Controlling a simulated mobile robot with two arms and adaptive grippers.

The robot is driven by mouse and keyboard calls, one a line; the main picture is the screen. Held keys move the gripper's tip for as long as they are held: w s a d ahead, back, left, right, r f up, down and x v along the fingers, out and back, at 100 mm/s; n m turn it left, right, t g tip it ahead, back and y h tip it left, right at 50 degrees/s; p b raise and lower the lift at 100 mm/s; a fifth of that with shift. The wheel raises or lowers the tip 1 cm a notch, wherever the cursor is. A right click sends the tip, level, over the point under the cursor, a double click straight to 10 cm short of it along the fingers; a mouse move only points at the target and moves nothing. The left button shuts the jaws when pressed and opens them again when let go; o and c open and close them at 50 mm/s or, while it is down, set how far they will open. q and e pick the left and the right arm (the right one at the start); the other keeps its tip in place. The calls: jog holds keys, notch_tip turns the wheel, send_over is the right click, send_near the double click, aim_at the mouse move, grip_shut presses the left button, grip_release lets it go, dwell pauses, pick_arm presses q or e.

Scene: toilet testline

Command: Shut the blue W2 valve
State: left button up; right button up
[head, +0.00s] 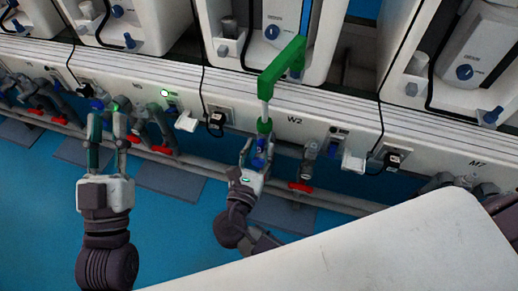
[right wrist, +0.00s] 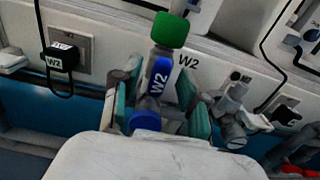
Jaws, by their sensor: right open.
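The blue W2 valve (head: 260,150) is on the pipework under the W2 panel label. In the right wrist view its blue handle (right wrist: 160,76), marked W2, points up along the pipe. My right gripper (head: 254,160) is open, with its green fingers on either side of the valve; they also show in the right wrist view (right wrist: 160,100). I cannot tell whether either finger touches the handle. My left gripper (head: 107,122) is open and empty, apart from the W2 valve, in front of the panel further left.
A green fitting (head: 283,66) on a white pipe rises above the valve. Red-handled valves (head: 300,187) sit low nearby. Black plugs (head: 216,119) and cables hang on the panel. A white surface (head: 390,245) fills the lower right. Blue floor lies below.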

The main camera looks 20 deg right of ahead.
jog(key=shift+w+d, duration=0.1)
jog(key=shift+w, duration=0.05)
jog(key=shift+c, duration=0.2)
grip_shut()
